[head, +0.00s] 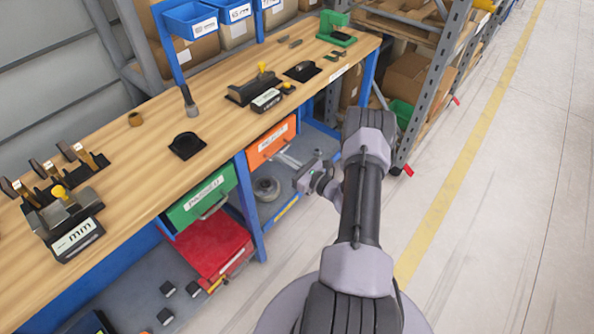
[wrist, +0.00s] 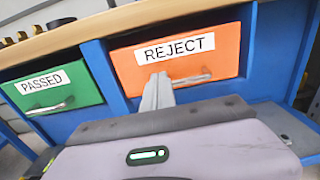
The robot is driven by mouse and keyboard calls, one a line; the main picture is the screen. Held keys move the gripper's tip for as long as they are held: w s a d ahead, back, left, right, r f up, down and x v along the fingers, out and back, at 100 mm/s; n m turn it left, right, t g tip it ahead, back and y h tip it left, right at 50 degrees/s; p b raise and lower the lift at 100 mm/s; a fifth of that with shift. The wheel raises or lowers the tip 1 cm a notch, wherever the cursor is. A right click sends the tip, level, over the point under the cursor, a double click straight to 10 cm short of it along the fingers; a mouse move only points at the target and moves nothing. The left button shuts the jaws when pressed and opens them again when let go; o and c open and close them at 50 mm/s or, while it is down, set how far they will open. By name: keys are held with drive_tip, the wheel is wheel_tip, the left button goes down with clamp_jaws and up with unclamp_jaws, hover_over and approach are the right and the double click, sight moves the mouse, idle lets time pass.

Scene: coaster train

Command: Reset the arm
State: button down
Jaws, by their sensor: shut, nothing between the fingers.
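My gripper (wrist: 158,92) is shut and empty in the wrist view, its fingers together in front of the orange REJECT drawer (wrist: 215,58). In the head view my gripper (head: 286,160) is low beside the bench front, near the orange drawer (head: 266,146). I cannot tell whether the fingertips touch the drawer. My arm reaches out from the bottom right of the head view. The green PASSED drawer (wrist: 50,88) is to the left in the wrist view. Both drawers look closed.
The wooden bench top (head: 140,160) carries gauges, a black round dish (head: 187,145) and a green tool (head: 337,30). A red toolbox (head: 215,250) stands on the lower shelf. A grey shelving rack (head: 430,90) is at the right. The floor (head: 500,200) farther right is clear.

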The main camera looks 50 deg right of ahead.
drive_tip(key=s+d+p, duration=0.1)
drive_tip(key=s+p, duration=0.1)
drive_tip(key=s, duration=0.7)
drive_tip(key=w+a+r+n+g+y, duration=0.3)
drive_tip(key=a+r+n+g+y, duration=0.3)
drive_tip(key=a+r, duration=0.45)
drive_tip(key=w+a+r+n+g+y, duration=0.2)
drive_tip(key=a+r+n+g+y, duration=0.2)
drive_tip(key=a+r+n, duration=0.55)
drive_tip(key=s+a+r+n+g+h, duration=0.1)
drive_tip(key=s+a+r+n+g, duration=0.25)
drive_tip(key=a, duration=0.25)
drive_tip(key=s+a+r+n+g+h, duration=0.2)
drive_tip(key=s+a+r+n, duration=0.15)
drive_tip(key=a, duration=0.35)
drive_tip(key=s+a+r+n+t+h, duration=0.3)
drive_tip(key=s+r+n+h, duration=0.3)
drive_tip(key=s, duration=0.6)
drive_tip(key=shift+a+r+n+h, duration=0.2)
drive_tip(key=shift+r+n+h, duration=0.1)
drive_tip(key=shift+r+n, duration=0.55)
drive_tip(key=shift+f, duration=0.15)
